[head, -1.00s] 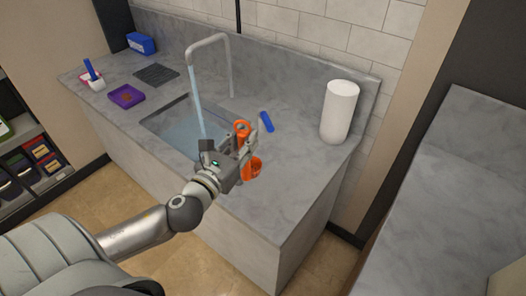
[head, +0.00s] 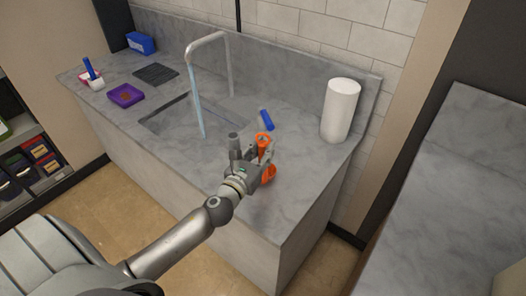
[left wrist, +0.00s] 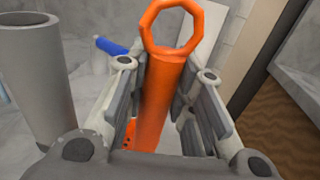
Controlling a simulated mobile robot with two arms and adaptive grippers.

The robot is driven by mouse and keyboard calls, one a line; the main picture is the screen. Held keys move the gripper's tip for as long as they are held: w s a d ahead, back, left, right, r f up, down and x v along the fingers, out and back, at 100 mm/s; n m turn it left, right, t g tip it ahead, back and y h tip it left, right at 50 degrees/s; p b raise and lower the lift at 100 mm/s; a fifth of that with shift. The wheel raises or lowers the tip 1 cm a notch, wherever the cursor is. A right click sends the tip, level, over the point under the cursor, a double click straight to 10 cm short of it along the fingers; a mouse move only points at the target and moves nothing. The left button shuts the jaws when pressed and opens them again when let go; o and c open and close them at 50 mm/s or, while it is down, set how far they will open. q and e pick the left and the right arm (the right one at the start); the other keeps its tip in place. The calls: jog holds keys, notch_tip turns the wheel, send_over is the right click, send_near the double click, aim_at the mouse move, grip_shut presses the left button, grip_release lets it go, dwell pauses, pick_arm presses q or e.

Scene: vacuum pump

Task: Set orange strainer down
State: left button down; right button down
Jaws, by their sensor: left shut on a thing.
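The orange strainer (head: 269,173) is in my left gripper (head: 255,155), over the counter to the right of the sink. Its long handle (left wrist: 161,100) stands between the two fingers in the left wrist view, with an octagonal ring at its end. Its lower end shows beside the gripper in the head view. Part of the strainer is hidden by the gripper. I cannot tell whether it touches the counter. My right gripper is not in view.
Water runs from the faucet (head: 230,67) into the sink (head: 165,121). A purple tray (head: 126,95) is at the left. The counter's front right is clear.

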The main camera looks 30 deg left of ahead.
pick_arm(q)
jog(key=shift+f, duration=0.15)
jog(key=c, duration=1.3)
grip_release()
jog(key=shift+o, duration=0.2)
